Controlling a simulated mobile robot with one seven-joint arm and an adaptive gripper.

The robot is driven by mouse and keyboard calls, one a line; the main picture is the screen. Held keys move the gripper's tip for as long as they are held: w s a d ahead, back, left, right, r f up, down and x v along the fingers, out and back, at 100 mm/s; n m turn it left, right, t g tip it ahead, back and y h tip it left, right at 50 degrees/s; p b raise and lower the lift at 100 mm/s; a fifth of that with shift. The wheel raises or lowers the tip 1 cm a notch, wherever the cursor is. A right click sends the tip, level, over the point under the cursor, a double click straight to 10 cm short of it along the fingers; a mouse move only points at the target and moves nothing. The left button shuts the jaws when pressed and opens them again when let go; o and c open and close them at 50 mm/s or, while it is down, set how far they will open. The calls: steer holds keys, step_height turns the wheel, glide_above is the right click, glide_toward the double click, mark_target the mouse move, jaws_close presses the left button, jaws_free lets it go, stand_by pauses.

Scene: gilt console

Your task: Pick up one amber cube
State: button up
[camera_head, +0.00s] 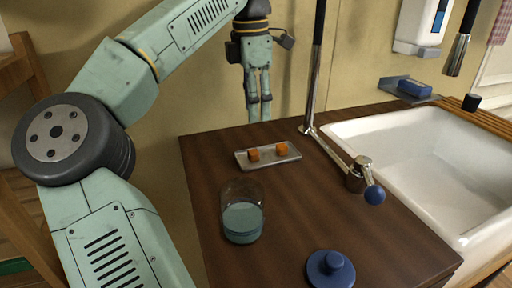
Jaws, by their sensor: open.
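Two amber cubes sit on a small pale tray (268,164) on the dark wooden counter. The left amber cube (253,155) and the right amber cube (282,149) stand a little apart from each other. My gripper (259,112) points down behind the counter's back left edge, up and behind the tray in the picture. Its two fingers are a little apart and nothing shows between them. It is clear of both cubes.
A glass jar (242,212) with blue-green contents stands in front of the tray. A blue knobbed lid (331,268) lies near the front. A faucet (357,174) and a white sink (440,160) are on the right. The counter (205,165) left of the tray is bare.

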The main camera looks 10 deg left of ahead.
glide_above(252, 151)
steer(key=shift+y, duration=0.3)
steer(key=f, duration=0.2)
steer(key=a+f, duration=0.1)
steer(key=f, duration=0.1)
steer(key=shift+f, duration=0.2)
steer(key=shift+d+f+p, duration=0.15)
steer(key=shift+f+p, duration=0.05)
steer(key=shift+f, duration=0.8)
steer(key=shift+d+f+p, duration=0.2)
steer(key=shift+f+p, duration=0.05)
steer(key=shift+f, duration=0.8)
steer(key=shift+d+f+p, duration=0.15)
steer(key=shift+f+p, duration=0.05)
steer(key=shift+f, duration=0.8)
steer(key=shift+c, duration=0.2)
steer(key=c, duration=0.9)
steer(key=shift+o, duration=0.2)
steer(key=shift+r, duration=0.15)
